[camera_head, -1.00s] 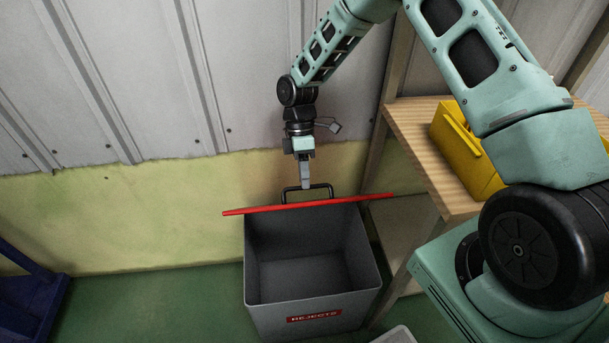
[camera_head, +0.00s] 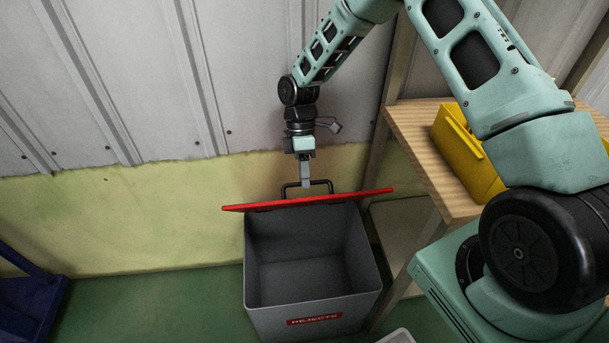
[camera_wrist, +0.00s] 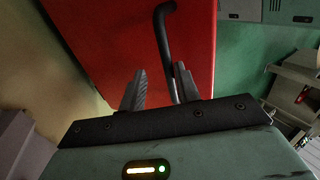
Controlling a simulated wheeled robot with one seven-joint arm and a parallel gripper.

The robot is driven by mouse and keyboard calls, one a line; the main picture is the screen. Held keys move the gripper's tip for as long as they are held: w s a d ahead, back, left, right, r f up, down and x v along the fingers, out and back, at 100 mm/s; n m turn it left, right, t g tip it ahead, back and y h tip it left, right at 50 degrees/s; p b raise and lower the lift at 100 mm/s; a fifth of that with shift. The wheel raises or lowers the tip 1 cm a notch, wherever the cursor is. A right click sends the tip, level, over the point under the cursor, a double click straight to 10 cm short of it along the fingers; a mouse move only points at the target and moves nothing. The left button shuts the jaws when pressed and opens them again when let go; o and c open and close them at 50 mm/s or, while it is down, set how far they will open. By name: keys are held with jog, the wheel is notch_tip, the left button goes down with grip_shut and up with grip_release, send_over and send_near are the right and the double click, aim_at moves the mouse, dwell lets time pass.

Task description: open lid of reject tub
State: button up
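The grey reject tub (camera_head: 312,275) stands on the floor with a red REJECTS label on its front. Its red lid (camera_head: 345,198) stands raised at the back rim, seen nearly edge-on, and the tub's inside is exposed. The lid's black handle (camera_head: 329,184) sticks out behind it, toward the wall. My gripper (camera_head: 306,182) is at this handle, behind the lid. In the wrist view my gripper (camera_wrist: 158,88) has its fingers apart. The handle's dark bar (camera_wrist: 162,35) runs down between them, close to the right finger; contact cannot be told. The red lid (camera_wrist: 120,40) lies beyond.
A ribbed metal wall with a yellow-green lower band (camera_head: 130,215) is close behind the tub. A wooden shelf (camera_head: 415,130) with a yellow bin (camera_head: 462,150) stands at right. A dark blue frame (camera_head: 30,300) is at far left. Green floor left of the tub is clear.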

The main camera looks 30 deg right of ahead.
notch_tip(320, 180, up, 9)
jog(key=shift+r, duration=0.15)
dwell(0.6)
